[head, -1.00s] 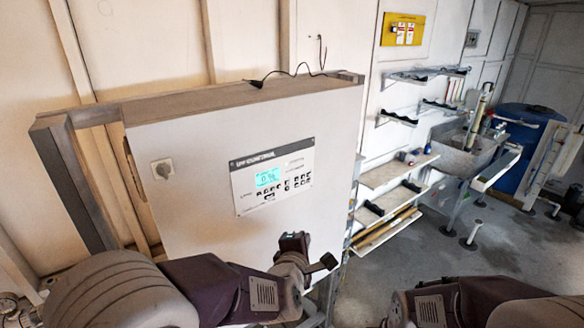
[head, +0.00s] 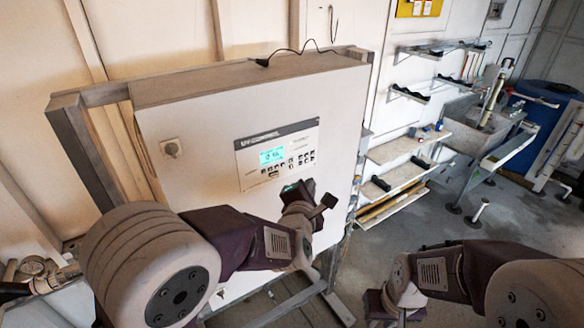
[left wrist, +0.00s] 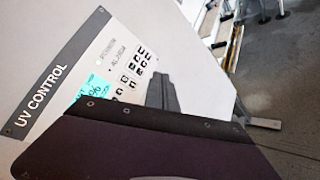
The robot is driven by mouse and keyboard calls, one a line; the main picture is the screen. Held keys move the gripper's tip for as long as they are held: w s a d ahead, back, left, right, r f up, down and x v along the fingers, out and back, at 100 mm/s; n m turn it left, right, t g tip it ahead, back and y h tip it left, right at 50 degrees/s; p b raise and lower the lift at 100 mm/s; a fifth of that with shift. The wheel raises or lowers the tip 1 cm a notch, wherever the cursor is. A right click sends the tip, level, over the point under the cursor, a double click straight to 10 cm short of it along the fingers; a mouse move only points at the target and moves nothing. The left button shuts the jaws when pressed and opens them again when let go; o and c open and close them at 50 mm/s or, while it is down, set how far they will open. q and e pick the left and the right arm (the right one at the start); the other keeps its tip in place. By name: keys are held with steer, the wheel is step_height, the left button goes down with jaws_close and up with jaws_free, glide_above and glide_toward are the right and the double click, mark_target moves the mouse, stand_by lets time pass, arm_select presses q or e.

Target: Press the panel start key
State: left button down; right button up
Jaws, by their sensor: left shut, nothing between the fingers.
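The UV control panel (head: 247,174) is on the front of a large white cabinet. It has a lit cyan display (head: 271,156) and several small dark keys (head: 300,160). The left wrist view shows the panel tilted, with its "UV CONTROL" header (left wrist: 45,98) and keys (left wrist: 136,65). I cannot read which key is start. My left gripper (head: 300,188) is just below the panel's keys, shut and empty. Its dark fingers (left wrist: 161,80) show beside the keys in the left wrist view; contact cannot be told. My right gripper (head: 379,305) is low at the bottom edge, its fingers hidden.
A black cable (head: 300,45) lies on top. Wall shelves (head: 440,135), a sink (head: 478,118) and a blue barrel (head: 545,98) stand to the right. The floor in the middle right is open.

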mark_target(291, 167)
arm_select(q)
steer(key=shift+w+a+b, duration=0.4)
steer(key=shift+w+a, duration=0.45)
steer(key=shift+w, duration=0.25)
steer(key=shift+w+a+b, duration=0.4)
steer(key=shift+w+a, duration=0.4)
steer(key=shift+w, duration=0.3)
stand_by(0.3)
steer(key=shift+w+a+b, duration=0.25)
steer(key=shift+w+b, duration=0.1)
steer(key=shift+b, duration=0.2)
